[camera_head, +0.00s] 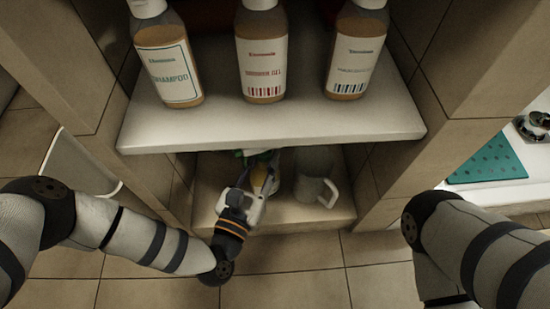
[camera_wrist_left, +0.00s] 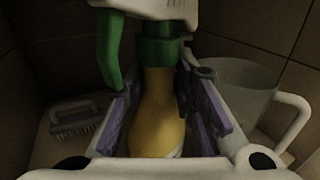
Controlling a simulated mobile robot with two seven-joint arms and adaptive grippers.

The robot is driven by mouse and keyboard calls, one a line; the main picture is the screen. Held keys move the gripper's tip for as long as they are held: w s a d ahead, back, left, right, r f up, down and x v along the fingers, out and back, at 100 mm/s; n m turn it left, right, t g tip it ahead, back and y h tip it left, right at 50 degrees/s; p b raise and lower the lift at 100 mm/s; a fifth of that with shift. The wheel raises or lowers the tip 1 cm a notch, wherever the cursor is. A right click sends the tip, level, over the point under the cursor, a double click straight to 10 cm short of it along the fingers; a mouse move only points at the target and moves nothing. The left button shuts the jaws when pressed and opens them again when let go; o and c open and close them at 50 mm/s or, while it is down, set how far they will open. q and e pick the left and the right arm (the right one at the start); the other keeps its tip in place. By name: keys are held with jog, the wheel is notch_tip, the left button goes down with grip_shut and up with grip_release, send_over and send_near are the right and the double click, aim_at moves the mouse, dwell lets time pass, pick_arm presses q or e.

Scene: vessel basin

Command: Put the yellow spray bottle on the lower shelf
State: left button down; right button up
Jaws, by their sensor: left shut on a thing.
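The yellow spray bottle (camera_wrist_left: 158,112) has a green collar, a green trigger and a white head. In the left wrist view it stands between the two purple-lined fingers of my left gripper (camera_wrist_left: 160,120), which is shut on it. In the head view my left gripper (camera_head: 250,190) reaches into the lower compartment, and the bottle (camera_head: 262,165) shows only in part under the upper shelf. The lower shelf (camera_head: 285,220) is a pale board beneath it. I cannot tell whether the bottle's base touches it. My right gripper is out of view.
A pitcher with a handle (camera_head: 314,180) stands right of the bottle on the lower shelf. A brush (camera_wrist_left: 76,116) lies to the left. The upper shelf (camera_head: 270,128) overhangs, holding three labelled bottles (camera_head: 262,60). Tiled walls close both sides.

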pick_arm(q)
jog(key=shift+a, duration=0.1)
jog(key=c, duration=1.3)
grip_release()
jog(key=shift+f, duration=0.1)
jog(key=shift+c, duration=0.2)
jog(key=shift+s+a, duration=0.1)
jog(key=shift+s, duration=0.1)
jog(key=p+v, duration=0.3)
jog(key=v, duration=0.8)
jog(key=shift+s+p, duration=0.25)
jog(key=shift+p, duration=0.1)
jog(key=shift+a, duration=0.1)
